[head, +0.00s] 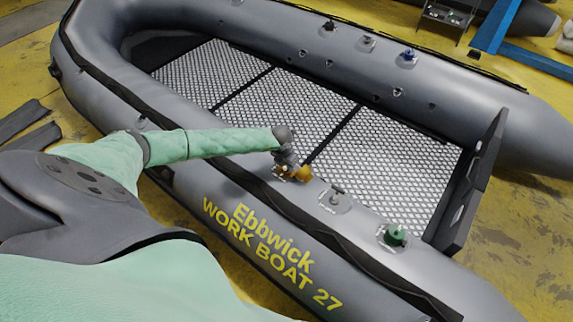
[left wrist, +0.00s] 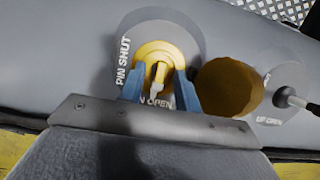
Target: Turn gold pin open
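The gold valve (left wrist: 165,55) sits on a grey round plate on the boat's tube, with "PIN SHUT" printed at its left and "OPEN" lettering at its lower edge. Its gold pin (left wrist: 159,72) has a pale tip pointing down toward the "OPEN" lettering. In the left wrist view, the blue fingers of my left gripper (left wrist: 160,92) stand apart on either side of the pin, with gaps visible beside it. A round gold cap (left wrist: 229,87) lies right of the valve. In the head view my left gripper (head: 288,164) partly hides the gold valve area (head: 301,173).
A grey valve (head: 336,192) and a green one (head: 395,235) lie farther along the near tube of the boat (head: 190,172). Several valves, including a blue one (head: 409,55), line the far tube. The mesh floor (head: 300,105) inside is clear.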

